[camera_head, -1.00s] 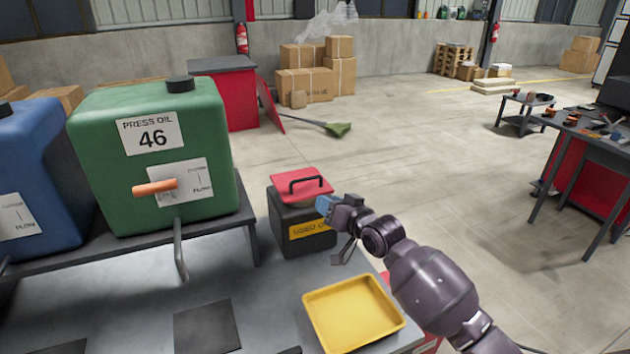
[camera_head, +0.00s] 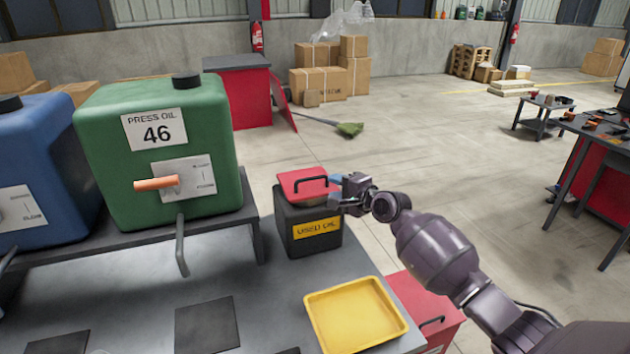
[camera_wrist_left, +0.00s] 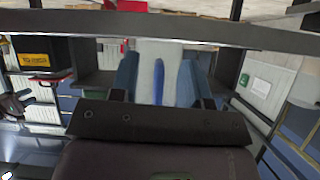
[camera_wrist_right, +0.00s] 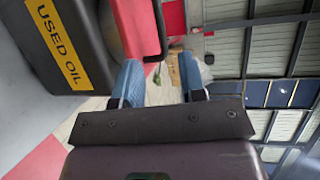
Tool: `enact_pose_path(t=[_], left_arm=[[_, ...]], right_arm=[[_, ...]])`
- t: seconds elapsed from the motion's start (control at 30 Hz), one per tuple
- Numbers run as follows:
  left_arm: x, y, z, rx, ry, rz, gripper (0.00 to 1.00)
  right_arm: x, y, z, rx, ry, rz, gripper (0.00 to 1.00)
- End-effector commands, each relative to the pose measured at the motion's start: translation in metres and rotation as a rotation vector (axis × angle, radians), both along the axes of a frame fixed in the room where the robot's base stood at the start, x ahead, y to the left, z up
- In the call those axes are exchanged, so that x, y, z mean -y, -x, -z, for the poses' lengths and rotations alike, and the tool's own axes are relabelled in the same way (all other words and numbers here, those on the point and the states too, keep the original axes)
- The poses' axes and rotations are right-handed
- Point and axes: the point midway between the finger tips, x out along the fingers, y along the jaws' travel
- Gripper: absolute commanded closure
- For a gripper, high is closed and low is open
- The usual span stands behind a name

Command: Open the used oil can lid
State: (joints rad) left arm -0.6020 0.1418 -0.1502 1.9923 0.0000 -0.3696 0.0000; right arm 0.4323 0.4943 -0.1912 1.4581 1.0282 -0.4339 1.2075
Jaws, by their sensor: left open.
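The used oil can (camera_head: 296,240) is a black box with a yellow label, standing at the table's far edge. Its red lid (camera_head: 296,184) with a black handle (camera_head: 311,182) lies over its top. My right gripper (camera_head: 336,191) is at the lid's right side, near the handle's end. In the right wrist view my right gripper (camera_wrist_right: 160,65) is open with nothing between its fingers; the lid (camera_wrist_right: 133,28) and handle (camera_wrist_right: 160,25) are just beyond the left fingertip. Whether they touch is unclear. My left gripper (camera_wrist_left: 157,68) is open and empty in the left wrist view, away from the can (camera_wrist_left: 38,50).
A yellow tray (camera_head: 352,342) lies on the table in front of the can. The green press oil tank (camera_head: 155,115) and a blue tank (camera_head: 38,170) stand on a raised shelf to the left. A red cabinet (camera_head: 425,300) is right of the tray.

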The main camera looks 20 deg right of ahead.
Motion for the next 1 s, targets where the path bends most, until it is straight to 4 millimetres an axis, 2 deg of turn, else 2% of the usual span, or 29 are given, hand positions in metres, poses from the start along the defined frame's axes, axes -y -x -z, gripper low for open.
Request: enact_pose_path(t=[0.3,0.5,0.7,1.0], left_arm=[[-0.001,0.003,0.014,-0.009,0.000,-0.001,0.57],[-0.001,0.004,0.023,-0.013,0.000,-0.001,0.57],[-0.001,0.004,0.026,-0.014,-0.001,-0.001,0.57],[0.000,0.001,0.024,-0.009,-0.001,0.001,0.57]], right_arm=[[-0.021,-0.045,0.010,0.000,0.001,-0.001,0.62],[-0.031,-0.065,0.015,0.000,0.002,-0.001,0.62],[-0.035,-0.074,0.015,0.001,0.002,0.000,0.62],[-0.036,-0.075,0.015,0.001,0.003,-0.001,0.62]])
